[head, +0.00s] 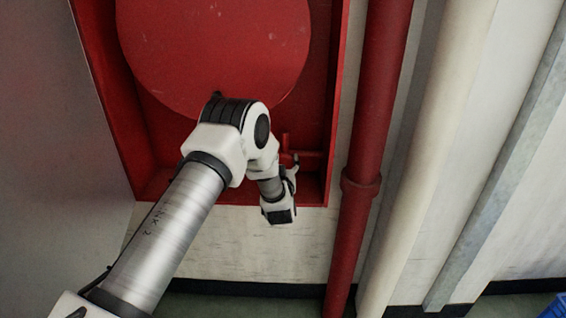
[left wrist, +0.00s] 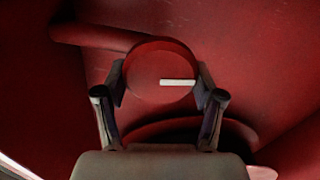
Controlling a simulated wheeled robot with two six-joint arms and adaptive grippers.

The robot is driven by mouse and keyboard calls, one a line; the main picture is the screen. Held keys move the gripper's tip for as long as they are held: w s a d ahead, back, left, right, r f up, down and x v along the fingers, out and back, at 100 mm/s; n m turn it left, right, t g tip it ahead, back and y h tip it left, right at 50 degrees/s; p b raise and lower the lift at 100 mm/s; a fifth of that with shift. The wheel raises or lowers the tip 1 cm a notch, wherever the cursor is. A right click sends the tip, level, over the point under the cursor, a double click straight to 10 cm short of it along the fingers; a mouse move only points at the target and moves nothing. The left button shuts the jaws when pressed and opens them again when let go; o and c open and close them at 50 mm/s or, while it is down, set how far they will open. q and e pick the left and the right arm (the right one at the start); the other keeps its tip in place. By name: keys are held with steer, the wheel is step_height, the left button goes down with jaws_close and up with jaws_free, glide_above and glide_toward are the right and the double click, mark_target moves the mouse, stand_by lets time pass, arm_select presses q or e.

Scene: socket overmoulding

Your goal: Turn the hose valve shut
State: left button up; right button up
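The hose valve (left wrist: 160,72) fills the middle of the left wrist view as a round red knob with a short white bar on its face. The bar lies level, right of the knob's middle. My left gripper (left wrist: 161,86) has its fingers spread, one on each side of the knob. The picture does not show clearly whether the pads touch its rim. In the head view my left wrist is in front of the cabinet's lower right corner and hides the knob and fingertips. Red pipework (head: 304,158) shows just behind it. My right gripper is in neither view.
The red cabinet (head: 118,110) holds a large round red reel (head: 215,45) above my arm. A thick red pipe (head: 372,110) and a cream pipe (head: 436,130) stand upright to the right. A blue object (head: 555,306) shows at the lower right corner.

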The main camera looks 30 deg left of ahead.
arm_select(q)
steer(key=shift+c, duration=0.6)
steer(key=shift+m, duration=0.3)
steer(key=m, duration=0.3)
steer(key=shift+d, duration=0.1)
steer(key=m, duration=0.5)
steer(key=shift+w+d+m, duration=0.1)
steer(key=shift+w+m, duration=0.05)
steer(key=shift+m, duration=0.25)
steer(key=m+p, duration=0.1)
steer(key=m, duration=0.4)
steer(key=shift+d+f, duration=0.1)
steer(key=m, duration=0.2)
steer(key=m+p, duration=0.1)
steer(key=m, duration=0.2)
steer(key=shift+w+f+m, duration=0.1)
steer(key=shift+f+m, duration=0.1)
steer(key=shift+m, duration=0.1)
